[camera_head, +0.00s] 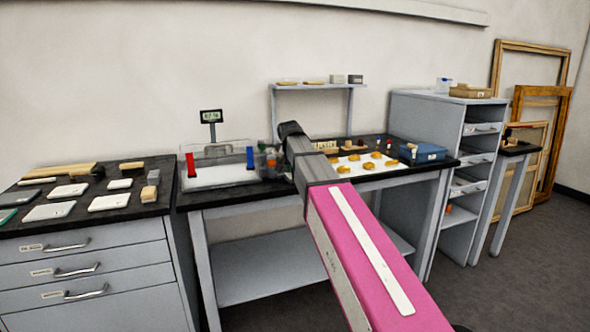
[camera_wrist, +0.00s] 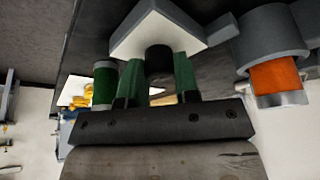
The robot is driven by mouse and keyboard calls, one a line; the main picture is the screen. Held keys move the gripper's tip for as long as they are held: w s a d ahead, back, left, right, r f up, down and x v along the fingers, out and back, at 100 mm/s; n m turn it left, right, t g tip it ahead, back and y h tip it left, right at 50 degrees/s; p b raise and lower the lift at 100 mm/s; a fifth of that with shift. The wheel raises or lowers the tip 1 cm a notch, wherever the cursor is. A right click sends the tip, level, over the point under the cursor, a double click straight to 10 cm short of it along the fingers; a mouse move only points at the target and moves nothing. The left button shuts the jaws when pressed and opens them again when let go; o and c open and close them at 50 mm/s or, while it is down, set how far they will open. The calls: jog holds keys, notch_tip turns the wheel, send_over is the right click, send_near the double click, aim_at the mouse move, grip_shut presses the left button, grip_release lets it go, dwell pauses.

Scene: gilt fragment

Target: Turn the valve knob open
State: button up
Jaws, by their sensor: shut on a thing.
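In the wrist view my gripper (camera_wrist: 158,72) has its two green-padded fingers on either side of a short dark round piece (camera_wrist: 159,60), which I take to be the valve knob. It is shut on this piece. A white, square-faced block (camera_wrist: 155,33) sits right at the dark piece, with a grey part running off to the right. The knob's turning angle cannot be told. In the head view my pink arm reaches to the back of the middle bench (camera_head: 235,204), and it hides my fingertips and the knob.
Close to my gripper in the wrist view are a grey-collared orange cylinder (camera_wrist: 275,77) at right and a dark green cylinder (camera_wrist: 104,84) at left. A clear-walled tray (camera_head: 215,176) stands left of my arm; a white sheet with amber pieces (camera_head: 352,168) and blue box (camera_head: 424,152) lie right.

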jog(key=shift+m, duration=0.6)
jog(key=o, duration=0.9)
jog(key=v, duration=1)
jog(key=shift+a+r, duration=0.3)
jog(key=shift+r, duration=0.05)
